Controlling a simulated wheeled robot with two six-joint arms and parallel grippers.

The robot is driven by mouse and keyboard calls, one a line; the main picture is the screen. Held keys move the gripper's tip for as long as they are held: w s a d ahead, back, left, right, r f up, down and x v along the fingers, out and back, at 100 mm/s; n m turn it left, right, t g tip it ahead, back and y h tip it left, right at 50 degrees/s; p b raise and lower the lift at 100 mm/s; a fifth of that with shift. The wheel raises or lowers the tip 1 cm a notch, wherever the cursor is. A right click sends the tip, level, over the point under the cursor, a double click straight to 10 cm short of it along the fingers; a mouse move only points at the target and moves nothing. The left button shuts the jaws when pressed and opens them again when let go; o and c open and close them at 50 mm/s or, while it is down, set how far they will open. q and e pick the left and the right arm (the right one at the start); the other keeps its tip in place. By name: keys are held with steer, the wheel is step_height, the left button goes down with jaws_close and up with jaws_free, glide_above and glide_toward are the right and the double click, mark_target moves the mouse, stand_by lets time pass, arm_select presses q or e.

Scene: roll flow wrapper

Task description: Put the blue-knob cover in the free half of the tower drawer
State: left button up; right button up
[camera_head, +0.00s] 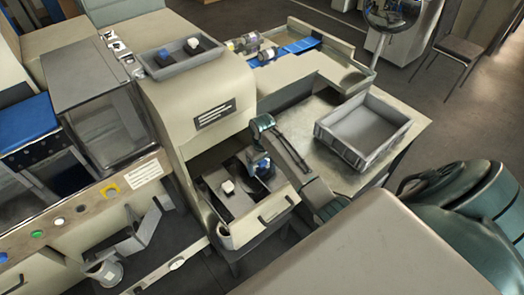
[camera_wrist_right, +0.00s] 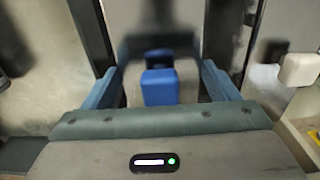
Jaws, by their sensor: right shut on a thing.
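The tower drawer (camera_head: 277,206) is pulled open at the front of the beige tower. A cover with a white knob (camera_head: 228,186) lies in its left half; the white knob also shows at the right of the right wrist view (camera_wrist_right: 298,69). My right gripper (camera_head: 262,168) is over the right half of the drawer. It is shut on the blue-knob cover, whose blue knob (camera_wrist_right: 160,87) stands between the fingers in the right wrist view. The arm and gripper hide much of this cover in the head view, and I cannot tell whether it touches the drawer floor. My left gripper is not in view.
A grey tray (camera_head: 180,66) on the tower top holds a blue and a white knobbed piece. An empty grey crate (camera_head: 362,128) stands on the table right of the drawer. A blue conveyor (camera_head: 298,47) lies behind. A control panel (camera_head: 90,213) is at left.

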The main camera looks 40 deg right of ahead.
steer(key=shift+f, duration=0.75)
steer(key=o, duration=1.7)
steer(key=shift+o, duration=0.7)
steer(key=shift+b, duration=0.3)
step_height(320, 180, up, 11)
steer(key=b, duration=0.2)
steer(key=shift+b, duration=0.35)
steer(key=shift+f, duration=0.1)
